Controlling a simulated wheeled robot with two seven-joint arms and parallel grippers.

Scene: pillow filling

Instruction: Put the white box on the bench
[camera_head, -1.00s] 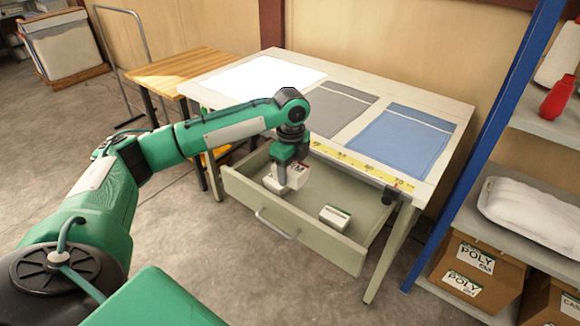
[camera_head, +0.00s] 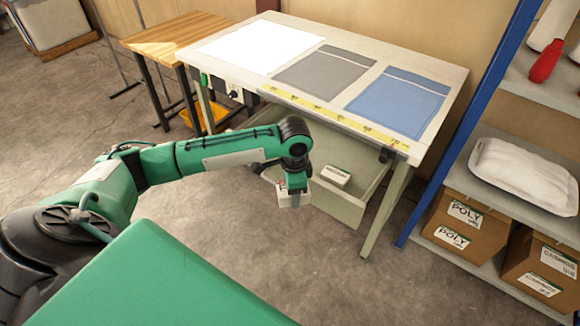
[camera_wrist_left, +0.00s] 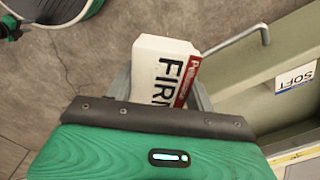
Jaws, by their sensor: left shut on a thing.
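My left gripper (camera_head: 295,188) is shut on a white box (camera_head: 287,201), held in front of the open drawer, below the level of the bench top. In the left wrist view the box (camera_wrist_left: 160,60) shows a "FIRM" label with a red stripe, between the fingers. The bench (camera_head: 340,40) stands behind, its top bearing a white panel, a grey panel and a blue panel. A second white box (camera_head: 336,176) lies in the drawer (camera_head: 339,207); its label reads "SOFT" in the left wrist view (camera_wrist_left: 297,78). My right gripper is not in view.
A yellow ruler strip (camera_head: 325,113) runs along the bench's front edge. A small wooden table (camera_head: 172,36) stands at left. A blue-posted shelf (camera_head: 475,120) with a white pillow (camera_head: 525,170) and cartons (camera_head: 465,222) is at right. The floor in front is clear.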

